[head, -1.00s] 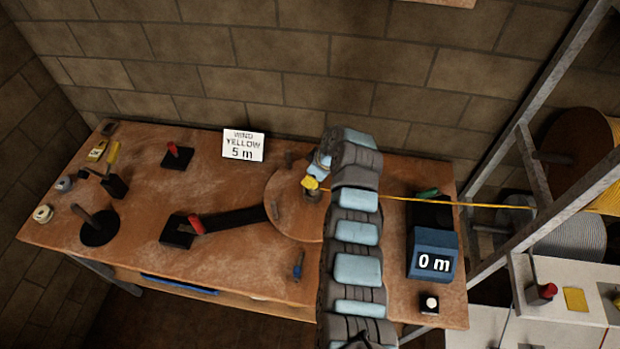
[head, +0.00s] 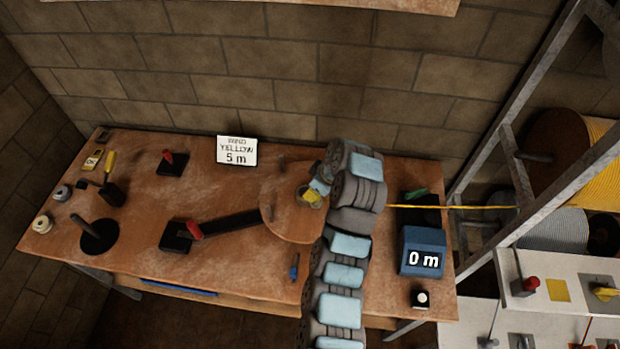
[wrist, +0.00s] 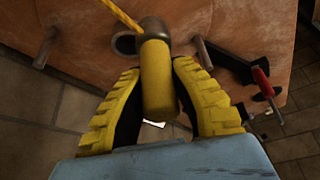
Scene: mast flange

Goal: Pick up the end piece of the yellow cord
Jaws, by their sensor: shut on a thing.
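The yellow cord's end piece (wrist: 157,80) is a yellow cylinder in the wrist view, lying between the two yellow-padded fingers of my gripper (wrist: 158,72). My gripper is shut on it. The yellow cord (wrist: 124,18) runs from its far end to the upper left. In the head view my gripper (head: 312,194) is over the round wooden disc (head: 285,222), and my arm hides part of it and of the cord. The cord (head: 450,207) shows again on the right, running to the yellow spool (head: 600,170) on the rack.
Pegs stand on the disc. A blue counter (head: 422,250) reading 0 m is right of my arm. A red-handled lever (head: 195,230) is left of the disc, and a sign (head: 237,151) reading YELLOW 5 m stands behind. The bench's left-middle has bare room.

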